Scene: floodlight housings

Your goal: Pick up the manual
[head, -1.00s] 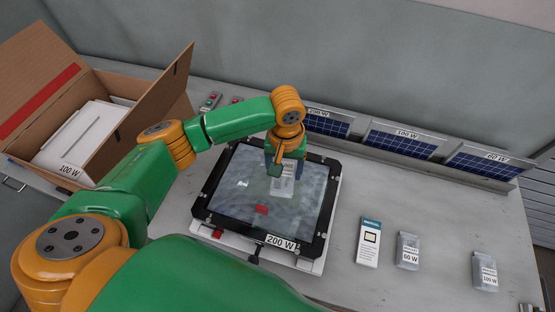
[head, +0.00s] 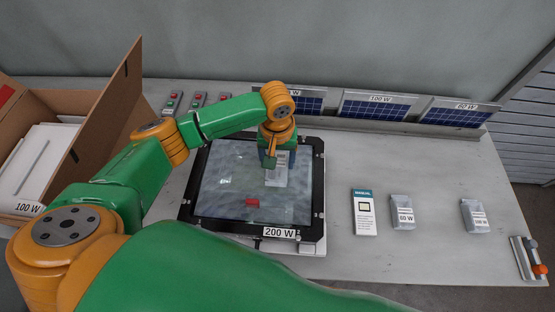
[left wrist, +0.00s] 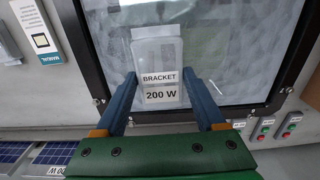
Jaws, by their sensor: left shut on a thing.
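The manual (head: 364,213), a white booklet with a teal top edge and a small dark-framed square, lies flat on the table right of the floodlight housing (head: 318,190). It also shows in the left wrist view (left wrist: 38,35) at the upper left. My left gripper (head: 272,160) is over the housing's glass, apart from the manual. It is shut on a grey bracket bag (left wrist: 158,72) labelled "BRACKET 200 W", which sits between its fingers. My right gripper is not in view.
A 60 W bag (head: 402,213) and a 100 W bag (head: 474,216) lie right of the manual. Solar panels (head: 380,106) lean along the back. An open cardboard box (head: 105,130) stands at the left. Button boxes (head: 197,100) sit behind the housing. The table right of the manual has free room.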

